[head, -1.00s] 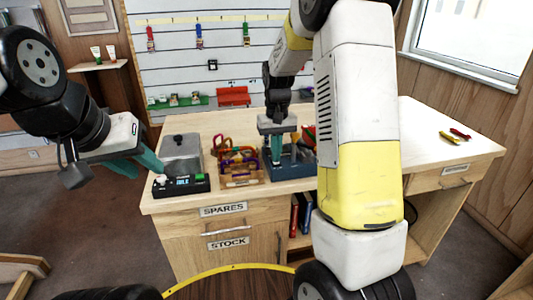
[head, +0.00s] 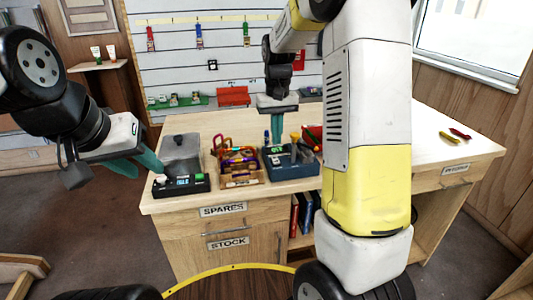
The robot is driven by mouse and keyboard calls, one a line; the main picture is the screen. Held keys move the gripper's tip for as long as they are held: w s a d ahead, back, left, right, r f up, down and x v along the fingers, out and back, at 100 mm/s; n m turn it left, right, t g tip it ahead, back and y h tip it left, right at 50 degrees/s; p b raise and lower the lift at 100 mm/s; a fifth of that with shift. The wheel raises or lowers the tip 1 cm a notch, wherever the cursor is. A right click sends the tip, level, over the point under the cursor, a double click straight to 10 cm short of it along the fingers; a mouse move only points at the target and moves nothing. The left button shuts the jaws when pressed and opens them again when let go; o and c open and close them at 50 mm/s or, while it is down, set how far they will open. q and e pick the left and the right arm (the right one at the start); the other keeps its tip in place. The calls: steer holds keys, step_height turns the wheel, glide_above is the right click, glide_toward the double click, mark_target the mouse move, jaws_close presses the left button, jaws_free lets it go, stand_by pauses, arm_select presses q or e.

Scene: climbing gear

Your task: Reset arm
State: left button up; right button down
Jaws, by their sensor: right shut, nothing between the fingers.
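My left gripper (head: 148,170) hangs in the air at the left, near the table's left edge. Its two teal fingers are apart with nothing between them. My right gripper (head: 277,138) points down above the blue bin (head: 292,168) on the table. Its fingers are shut and empty. Its arm's white and yellow link hides part of the tabletop to the right of the bin.
A dark device with a lit display (head: 181,184) and a grey lidded box stand at the table's left. A wooden rack (head: 240,180) holds colourful carabiners. Yellow and red pieces (head: 449,137) lie at the right. The tabletop (head: 440,165) around them is clear.

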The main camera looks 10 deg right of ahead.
steer(key=shift+r, duration=0.3)
steer(key=s+a+r+t+y, duration=0.1)
steer(key=s+r+t, duration=0.2)
steer(key=s, duration=0.9)
steer(key=s+a+r+t+y, duration=0.1)
steer(key=s+r+t, duration=0.2)
steer(key=s, duration=0.9)
step_height(320, 180, up, 3)
steer(key=shift+s+r, duration=0.1)
steer(key=shift+s, duration=0.05)
steer(key=shift+a, duration=0.1)
